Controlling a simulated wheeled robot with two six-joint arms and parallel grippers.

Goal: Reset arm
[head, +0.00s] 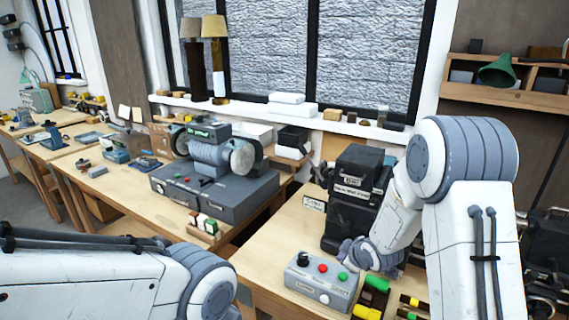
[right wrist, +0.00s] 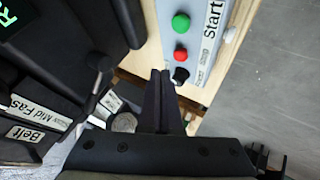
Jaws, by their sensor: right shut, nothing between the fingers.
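My right arm (head: 470,200) comes in from the right in the head view and bends down over the bench beside a black machine (head: 355,195). Its wrist end (head: 358,252) is low, between the machine and a grey control box (head: 320,287). In the right wrist view my right gripper (right wrist: 160,73) is shut and empty, its fingertips close to the control box (right wrist: 195,50); I cannot tell whether they touch. My left arm (head: 110,285) lies across the bottom left of the head view. Its gripper is not in view.
The control box has green, red and black controls. Coloured blocks (head: 375,285) lie right of it. A bench grinder (head: 210,150) stands on a grey base on the left bench. The black machine is close beside my right gripper. Open floor (right wrist: 270,70) shows past the bench edge.

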